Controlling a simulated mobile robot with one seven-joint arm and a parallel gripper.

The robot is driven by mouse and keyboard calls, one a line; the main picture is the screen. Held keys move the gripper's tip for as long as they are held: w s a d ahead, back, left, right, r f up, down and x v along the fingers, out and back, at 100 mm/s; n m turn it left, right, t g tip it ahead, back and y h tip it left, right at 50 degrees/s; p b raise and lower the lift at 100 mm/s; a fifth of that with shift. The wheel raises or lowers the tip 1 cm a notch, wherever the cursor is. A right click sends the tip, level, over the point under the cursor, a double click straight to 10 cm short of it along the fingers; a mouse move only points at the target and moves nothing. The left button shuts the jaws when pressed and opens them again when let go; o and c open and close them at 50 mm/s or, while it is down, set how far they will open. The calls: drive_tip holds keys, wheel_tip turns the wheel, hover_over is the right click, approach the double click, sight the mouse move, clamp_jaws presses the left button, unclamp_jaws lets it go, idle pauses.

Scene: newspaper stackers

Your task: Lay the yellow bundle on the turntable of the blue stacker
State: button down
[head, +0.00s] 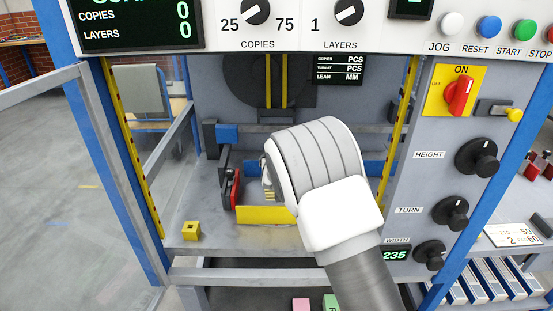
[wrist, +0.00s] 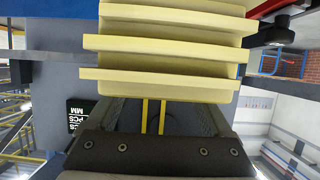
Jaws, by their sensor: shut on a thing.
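The yellow bundle (wrist: 165,52) fills the top middle of the wrist view as several pale yellow layers with their edges towards the camera. My gripper (wrist: 162,112) is shut on it. In the head view my wrist and forearm hide nearly all of the gripper and the bundle. They reach into the bay of the blue stacker (head: 97,130), which has blue posts. Low in the bay are a yellow plate (head: 265,214), a red-faced part and blue parts. The turntable surface is mostly hidden by my arm, and I cannot tell whether the bundle touches it.
A small yellow block (head: 191,231) sits on the bay's front ledge at the left. Yellow-edged uprights (head: 125,140) flank the bay. A control panel (head: 462,150) with a red switch and black knobs stands at the right. Open floor lies at the left.

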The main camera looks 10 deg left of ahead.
drive_tip(key=shift+r, duration=0.25)
drive_tip(key=shift+w+f+b, duration=0.1)
drive_tip(key=shift+f+b, duration=3.1)
drive_tip(key=shift+f, duration=0.6)
drive_tip(key=shift+f+b, duration=0.5)
drive_tip(key=shift+f, duration=0.15)
